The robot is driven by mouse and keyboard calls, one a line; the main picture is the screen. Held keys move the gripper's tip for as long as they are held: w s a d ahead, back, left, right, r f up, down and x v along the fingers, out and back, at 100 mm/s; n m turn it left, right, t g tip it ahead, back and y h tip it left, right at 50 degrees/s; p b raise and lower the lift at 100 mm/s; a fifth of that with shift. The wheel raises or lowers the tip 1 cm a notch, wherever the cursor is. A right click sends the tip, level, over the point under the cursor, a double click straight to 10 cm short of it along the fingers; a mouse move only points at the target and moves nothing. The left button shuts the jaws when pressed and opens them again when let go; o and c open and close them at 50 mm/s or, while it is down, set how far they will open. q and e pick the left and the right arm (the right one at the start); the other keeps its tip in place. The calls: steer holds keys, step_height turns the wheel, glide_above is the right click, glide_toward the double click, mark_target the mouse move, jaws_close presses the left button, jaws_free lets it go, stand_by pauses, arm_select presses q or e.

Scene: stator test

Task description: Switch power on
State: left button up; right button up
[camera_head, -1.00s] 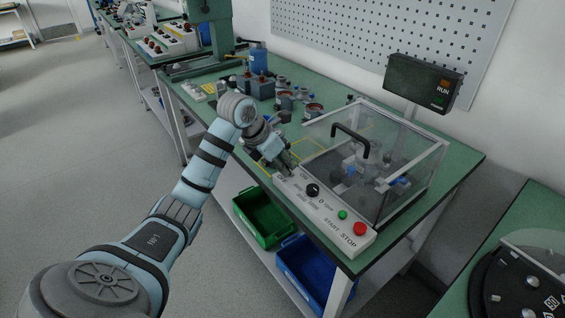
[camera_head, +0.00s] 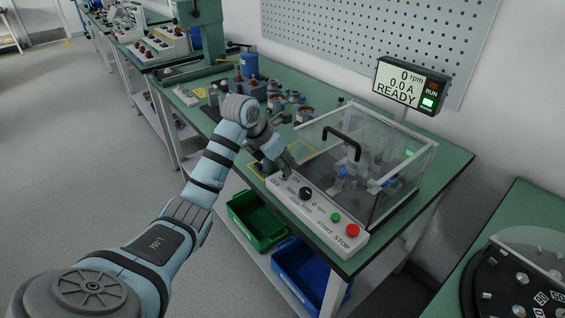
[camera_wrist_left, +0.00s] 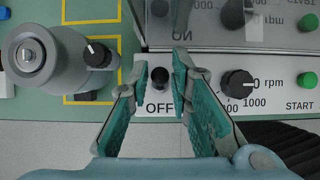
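The control panel (camera_head: 318,216) is a white sloped strip with a black speed knob (camera_head: 306,193), a green START button (camera_head: 336,217) and a red STOP button (camera_head: 352,230). My left gripper (camera_head: 287,171) is at its left end. In the wrist view the left gripper (camera_wrist_left: 160,72) is open, its fingers on either side of the dark power switch (camera_wrist_left: 160,78), with visible gaps. The switch sits between the ON and OFF labels; its exact tilt is hard to tell. The display (camera_head: 408,86) is lit and reads 0 rpm, 0.0 A, READY. My right gripper is not in view.
A clear guarded box with a black handle (camera_head: 342,140) stands behind the panel. Motor parts (camera_head: 277,101) lie farther back on the green bench. A green bin (camera_head: 258,222) and a blue bin (camera_head: 308,275) are below. A round dial fixture (camera_head: 520,285) is at the right.

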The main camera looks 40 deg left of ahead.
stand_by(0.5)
arm_select(q)
steer(key=d+p+v, duration=0.1)
steer(key=p+v, duration=0.4)
steer(key=v, duration=0.1)
steer(key=shift+a, duration=0.5)
